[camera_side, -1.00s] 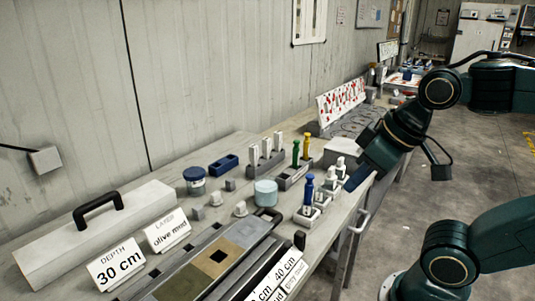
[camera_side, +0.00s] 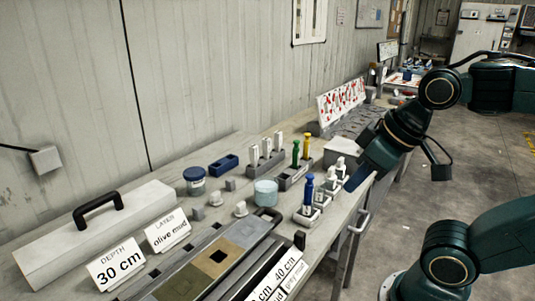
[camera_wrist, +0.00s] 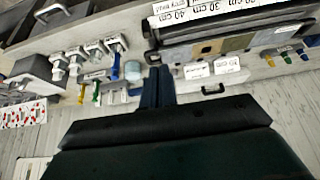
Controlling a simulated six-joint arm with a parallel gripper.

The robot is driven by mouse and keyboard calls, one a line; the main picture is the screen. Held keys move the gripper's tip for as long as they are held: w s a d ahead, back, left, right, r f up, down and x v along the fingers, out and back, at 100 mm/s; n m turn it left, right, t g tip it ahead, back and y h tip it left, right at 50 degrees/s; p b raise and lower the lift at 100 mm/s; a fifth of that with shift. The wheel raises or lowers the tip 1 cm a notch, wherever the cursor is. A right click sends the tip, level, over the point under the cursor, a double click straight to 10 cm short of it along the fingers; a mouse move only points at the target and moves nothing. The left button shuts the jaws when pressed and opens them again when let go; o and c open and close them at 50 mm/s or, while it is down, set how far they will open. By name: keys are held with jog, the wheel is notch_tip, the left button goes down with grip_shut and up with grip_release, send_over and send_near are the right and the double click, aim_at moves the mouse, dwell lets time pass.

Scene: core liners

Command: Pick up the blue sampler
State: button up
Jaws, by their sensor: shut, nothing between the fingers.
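The blue sampler (camera_side: 309,188) stands upright in a small pale holder (camera_side: 308,215) near the bench's front edge; it also shows in the wrist view (camera_wrist: 115,66), left of my fingers. My gripper (camera_side: 353,182) is up and to the right of the sampler in the side view, apart from it. In the wrist view my gripper (camera_wrist: 157,72) is shut with nothing in it. A green sampler (camera_side: 295,153) and a yellow sampler (camera_side: 305,145) stand in a grey rack (camera_side: 291,178) behind the blue one.
A blue-lidded jar (camera_side: 194,180) and upright white pieces (camera_side: 266,148) stand farther back.

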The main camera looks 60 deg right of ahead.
jog(key=o, duration=1)
jog(key=n+g, duration=0.6)
jog(key=n, duration=1.2)
send_over(310, 175)
jog(key=shift+w+f, duration=0.1)
jog(key=shift+f, duration=0.6)
jog(key=shift+m, duration=0.3)
jog(key=shift+f, duration=4.3)
jog(key=shift+f, duration=0.1)
